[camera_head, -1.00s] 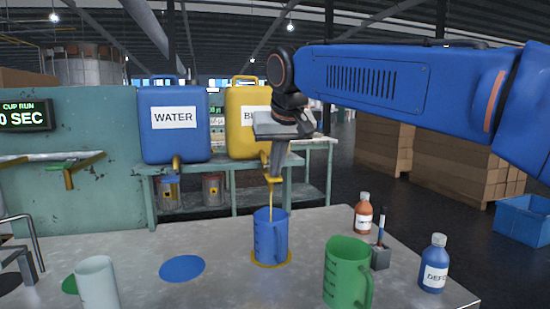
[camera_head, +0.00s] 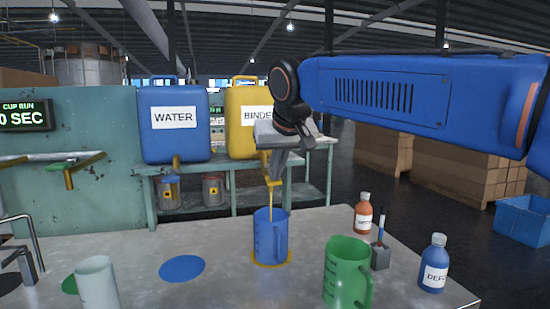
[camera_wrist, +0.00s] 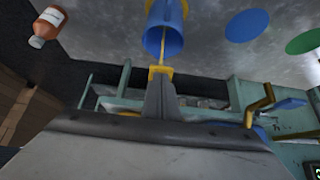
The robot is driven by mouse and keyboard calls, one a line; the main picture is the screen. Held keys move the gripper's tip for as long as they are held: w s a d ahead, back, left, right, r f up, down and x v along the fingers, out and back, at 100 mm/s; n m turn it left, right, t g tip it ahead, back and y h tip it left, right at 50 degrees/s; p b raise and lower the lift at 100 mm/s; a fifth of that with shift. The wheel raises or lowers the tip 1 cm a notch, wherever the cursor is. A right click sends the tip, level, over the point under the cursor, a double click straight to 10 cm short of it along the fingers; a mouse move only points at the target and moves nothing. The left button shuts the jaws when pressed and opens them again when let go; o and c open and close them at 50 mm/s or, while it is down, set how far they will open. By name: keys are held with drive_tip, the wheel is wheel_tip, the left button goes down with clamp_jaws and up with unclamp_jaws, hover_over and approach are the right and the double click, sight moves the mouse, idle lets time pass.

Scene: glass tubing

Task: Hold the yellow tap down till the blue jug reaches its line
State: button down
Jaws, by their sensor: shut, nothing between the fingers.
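The yellow tap (camera_head: 266,157) is at the foot of the yellow BINDER tank (camera_head: 244,107). My gripper (camera_head: 275,172) is shut and empty, pointing down at the tap; it seems to touch the tap, but the contact is partly hidden. A thin yellow stream runs from the tap into the blue jug (camera_head: 268,240), which stands upright on a yellow ring (camera_head: 287,258) on the table. The wrist view shows the jug (camera_wrist: 153,40), the stream, and the shut fingers (camera_wrist: 160,86) close to the tap. Dark marks show on the jug's side; its liquid level cannot be made out.
The blue WATER tank (camera_head: 175,135) stands left of the yellow one. A green jug (camera_head: 345,270), a blue bottle (camera_head: 434,265), an orange bottle (camera_head: 363,213) and a small grey holder (camera_head: 380,257) are at right. A pale cup (camera_head: 97,283) and blue disc (camera_head: 182,268) are left.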

drive_tip(key=shift+r, duration=0.1)
idle(0.3)
drive_tip(key=shift+r, duration=0.7)
drive_tip(key=s+r, duration=0.2)
drive_tip(key=r, duration=0.4)
drive_tip(key=s+d+r, duration=0.1)
drive_tip(key=s+r, duration=0.1)
drive_tip(key=r, duration=0.5)
drive_tip(key=shift+s+d, duration=0.15)
drive_tip(key=shift+s, duration=0.15)
